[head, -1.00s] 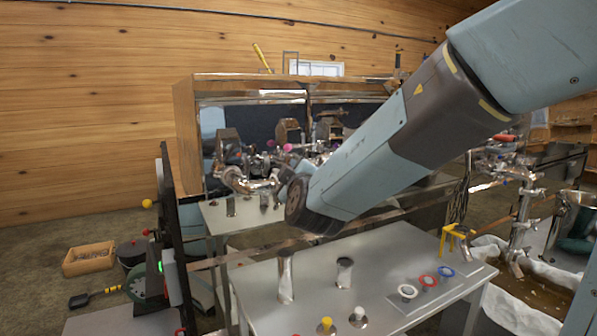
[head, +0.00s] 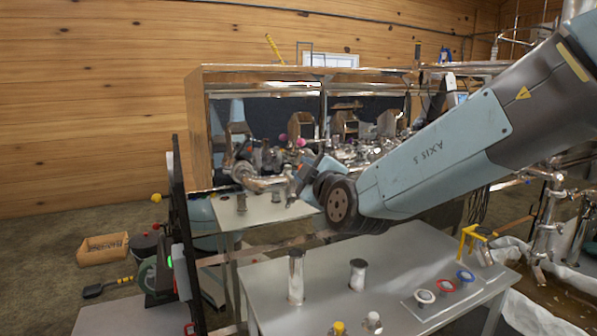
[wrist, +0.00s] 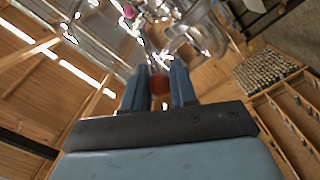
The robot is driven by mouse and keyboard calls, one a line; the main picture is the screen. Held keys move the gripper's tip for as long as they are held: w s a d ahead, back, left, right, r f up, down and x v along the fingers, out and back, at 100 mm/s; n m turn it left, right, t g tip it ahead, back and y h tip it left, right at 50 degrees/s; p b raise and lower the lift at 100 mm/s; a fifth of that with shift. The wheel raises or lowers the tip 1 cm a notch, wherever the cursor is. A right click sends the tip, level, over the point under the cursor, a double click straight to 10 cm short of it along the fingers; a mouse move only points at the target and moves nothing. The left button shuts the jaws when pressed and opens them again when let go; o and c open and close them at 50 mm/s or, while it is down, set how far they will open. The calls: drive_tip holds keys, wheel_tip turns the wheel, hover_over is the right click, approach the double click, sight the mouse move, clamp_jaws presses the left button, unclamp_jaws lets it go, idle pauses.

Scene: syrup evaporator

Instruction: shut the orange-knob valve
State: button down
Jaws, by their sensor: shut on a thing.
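In the wrist view, my gripper (wrist: 159,72) has its two blue fingers on either side of an orange knob (wrist: 159,88), shut on it. Shiny metal piping lies just beyond the fingertips. In the head view, my gripper (head: 303,181) reaches in from the right to the pipework (head: 262,183) in front of the evaporator cabinet. There the knob itself cannot be made out, and my wrist hides part of the pipes. How far the valve is turned cannot be told.
A grey table (head: 375,262) stands in front, with metal posts (head: 296,278) and white, red and blue ring-shaped pieces (head: 446,285). A yellow bracket (head: 473,238) is at its right edge. A dark upright panel (head: 181,225) stands left. A wooden crate (head: 103,251) lies on the floor.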

drive_tip(key=shift+s+d+f, duration=0.1)
drive_tip(key=shift+f, duration=0.2)
drive_tip(key=c, duration=1.2)
unclamp_jaws()
drive_tip(key=shift+c, duration=0.2)
drive_tip(key=shift+r, duration=0.15)
drive_tip(key=shift+s+d, duration=0.1)
